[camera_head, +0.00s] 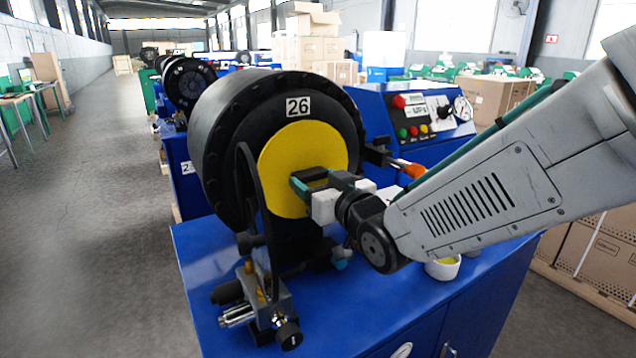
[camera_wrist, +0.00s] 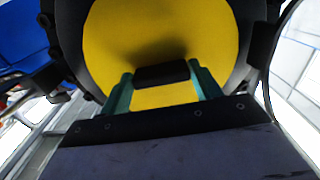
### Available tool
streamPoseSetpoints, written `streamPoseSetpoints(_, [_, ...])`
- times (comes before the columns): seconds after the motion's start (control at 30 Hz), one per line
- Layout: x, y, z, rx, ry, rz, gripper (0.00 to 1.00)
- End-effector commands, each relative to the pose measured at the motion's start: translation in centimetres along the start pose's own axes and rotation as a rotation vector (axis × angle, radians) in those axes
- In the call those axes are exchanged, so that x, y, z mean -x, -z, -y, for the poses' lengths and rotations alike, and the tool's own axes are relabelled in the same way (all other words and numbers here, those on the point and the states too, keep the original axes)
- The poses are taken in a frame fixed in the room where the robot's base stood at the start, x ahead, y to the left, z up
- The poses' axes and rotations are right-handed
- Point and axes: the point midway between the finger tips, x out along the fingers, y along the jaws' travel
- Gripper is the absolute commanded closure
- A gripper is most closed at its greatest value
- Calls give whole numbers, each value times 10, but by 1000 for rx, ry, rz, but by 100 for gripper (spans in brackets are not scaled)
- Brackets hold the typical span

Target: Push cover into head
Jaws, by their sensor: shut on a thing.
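The yellow round cover (camera_head: 291,160) sits at the front opening of the black crimper head (camera_head: 224,130), which carries the number 26. It looks level with or close to the head's face; the exact depth cannot be told. My gripper (camera_head: 312,183) is at the middle of the cover, shut on a part of it that the fingers mostly hide. In the wrist view the cover (camera_wrist: 160,35) fills the upper middle, with the black head (camera_wrist: 262,35) around it. The teal fingers of my gripper (camera_wrist: 160,92) stand either side of a black bar against the yellow.
The head stands on a blue bench (camera_head: 395,300). A control panel (camera_head: 430,118) with buttons and a gauge is behind, to the right. A valve with fittings (camera_head: 262,310) is at the front left. A small white cup (camera_head: 442,269) stands under my arm.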

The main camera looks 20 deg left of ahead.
Motion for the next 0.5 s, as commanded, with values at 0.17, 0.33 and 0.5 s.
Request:
streamPoseSetpoints(0.17, [-5,1,0,0,0,-2,80])
streamPoseSetpoints(0.33, [-9,0,0,0,0,-1,80])
streamPoseSetpoints(0.5, [-13,0,0,0,0,0,80])
